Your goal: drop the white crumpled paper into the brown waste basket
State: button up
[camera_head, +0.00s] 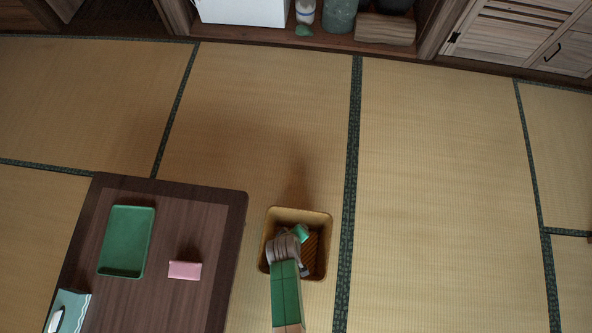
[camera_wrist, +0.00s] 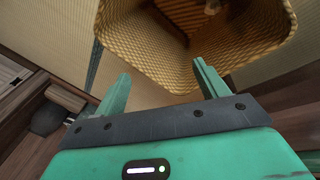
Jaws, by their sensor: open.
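The brown waste basket (camera_head: 326,238) stands on the tatami just right of the low table. Its woven wall (camera_wrist: 135,40) fills the upper part of the wrist view. My gripper (camera_head: 301,234) is over the basket opening in the head view. In the wrist view its two green fingers (camera_wrist: 163,82) are spread apart with nothing between them, pointing toward the basket. A small pale thing (camera_wrist: 212,7) shows inside the basket at the top of the wrist view; I cannot tell whether it is the white crumpled paper. I see no clear white crumpled paper elsewhere.
A shelf with containers (camera_head: 340,15) runs along the back. The tatami to the right is clear.

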jog(key=p+v, duration=0.2)
jog(key=v, duration=0.3)
jog(key=shift+s+r, duration=0.15)
jog(key=shift+r, duration=0.15)
